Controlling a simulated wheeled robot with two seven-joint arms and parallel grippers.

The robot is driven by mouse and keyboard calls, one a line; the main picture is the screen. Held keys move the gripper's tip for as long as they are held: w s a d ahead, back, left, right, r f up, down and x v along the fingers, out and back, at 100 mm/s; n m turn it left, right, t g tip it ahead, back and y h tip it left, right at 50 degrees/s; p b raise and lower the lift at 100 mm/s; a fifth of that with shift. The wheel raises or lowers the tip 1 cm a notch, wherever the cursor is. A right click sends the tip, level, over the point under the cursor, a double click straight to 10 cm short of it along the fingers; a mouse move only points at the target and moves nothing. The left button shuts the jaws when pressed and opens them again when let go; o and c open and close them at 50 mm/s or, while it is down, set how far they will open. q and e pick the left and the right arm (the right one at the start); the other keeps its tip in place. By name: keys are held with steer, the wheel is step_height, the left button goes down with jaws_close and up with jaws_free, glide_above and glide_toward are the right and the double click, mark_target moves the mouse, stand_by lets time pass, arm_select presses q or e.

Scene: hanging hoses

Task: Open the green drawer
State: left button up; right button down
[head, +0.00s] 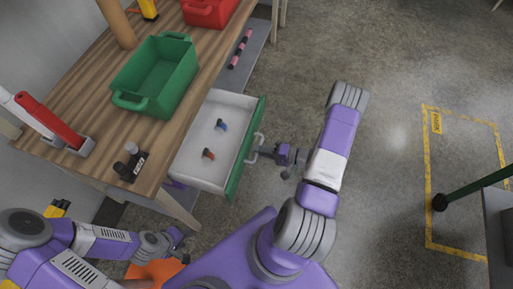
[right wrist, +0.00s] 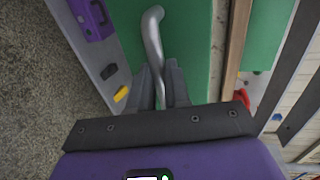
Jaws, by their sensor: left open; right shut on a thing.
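The green drawer (head: 240,160) is pulled out from under the wooden workbench, with its white inside showing. A small blue item and a small red item lie in it. My right gripper (head: 265,154) is at the silver handle (head: 256,142) on the green front and is shut on it. In the right wrist view, the handle (right wrist: 153,30) runs down between the fingers (right wrist: 161,88), against the green front (right wrist: 190,40). My left gripper (head: 178,240) is open and low, below the bench's near end, apart from the drawer.
A green crate (head: 160,75) and a red bin (head: 208,10) stand on the workbench (head: 85,85). A red-handled tool (head: 50,122) and a black clamp-like item (head: 130,162) are near its front. The floor right of my right arm is clear up to a yellow-marked area (head: 427,170).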

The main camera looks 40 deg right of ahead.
steer(key=shift+s+d, duration=0.3)
steer(key=shift+s, duration=0.05)
steer(key=c, duration=1.1)
jaws_free()
steer(key=p+v, duration=0.1)
steer(key=v, duration=0.6)
steer(key=shift+s, duration=0.25)
steer(key=shift+d, duration=0.1)
